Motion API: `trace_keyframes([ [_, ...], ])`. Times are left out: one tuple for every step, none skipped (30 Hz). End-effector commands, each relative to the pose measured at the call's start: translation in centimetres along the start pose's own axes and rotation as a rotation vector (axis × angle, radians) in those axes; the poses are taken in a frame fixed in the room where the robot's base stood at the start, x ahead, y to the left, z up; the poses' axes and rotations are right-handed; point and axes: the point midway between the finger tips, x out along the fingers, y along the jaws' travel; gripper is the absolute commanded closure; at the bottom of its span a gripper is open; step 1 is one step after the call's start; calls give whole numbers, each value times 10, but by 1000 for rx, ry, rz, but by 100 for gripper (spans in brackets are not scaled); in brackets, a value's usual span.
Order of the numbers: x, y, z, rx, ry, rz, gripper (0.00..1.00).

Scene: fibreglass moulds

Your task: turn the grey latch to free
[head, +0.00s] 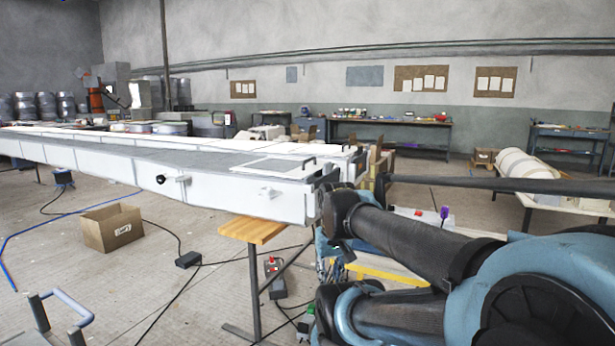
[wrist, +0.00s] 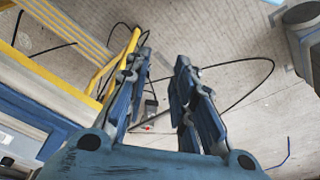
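A long white mould (head: 215,190) runs from the far left to the middle in the head view. On its near side, a small grey latch-like fitting (head: 181,178) sits beside a black round knob (head: 160,180). Another small pale grey fitting (head: 269,192) is further right on the same side. I cannot tell which is the latch or how it is turned. My gripper (wrist: 164,62) is open and empty in the wrist view, with floor between its fingers. The latch does not show there. My gripper cannot be made out in the head view, where my arm fills the lower right.
A wooden-topped stand (head: 252,229) is below the mould's near end. A cardboard box (head: 111,228), cables and a grey control box (head: 276,278) are on the floor. A yellow rail (wrist: 118,62) passes left of my fingers. Workbenches (head: 390,122) line the back wall.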

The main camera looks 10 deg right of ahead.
Motion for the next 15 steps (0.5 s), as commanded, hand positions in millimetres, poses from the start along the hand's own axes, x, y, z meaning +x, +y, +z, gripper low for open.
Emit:
trace_keyframes([
  [-14, 0, -14, 14, -5, 0, 77],
  [-22, 0, -21, 25, -8, 0, 77],
  [-35, 1, -33, 44, -14, 0, 77],
  [-45, 1, -42, 57, -18, 1, 77],
  [-55, 1, -51, 73, -23, 1, 77],
  [-69, 1, -64, 93, -28, 1, 77],
  [-79, 1, -75, 109, -33, 2, 77],
  [-89, 1, -84, 123, -37, 2, 77],
  [-101, 1, -98, 143, -43, 3, 77],
  [-111, 1, -107, 158, -47, 4, 77],
  [-120, 1, -117, 174, -52, 5, 77],
  [-132, 1, -131, 194, -58, 6, 77],
  [-140, 0, -141, 208, -63, 7, 77],
  [-148, 0, -151, 223, -67, 7, 77],
  [-160, 0, -164, 243, -72, 9, 77],
])
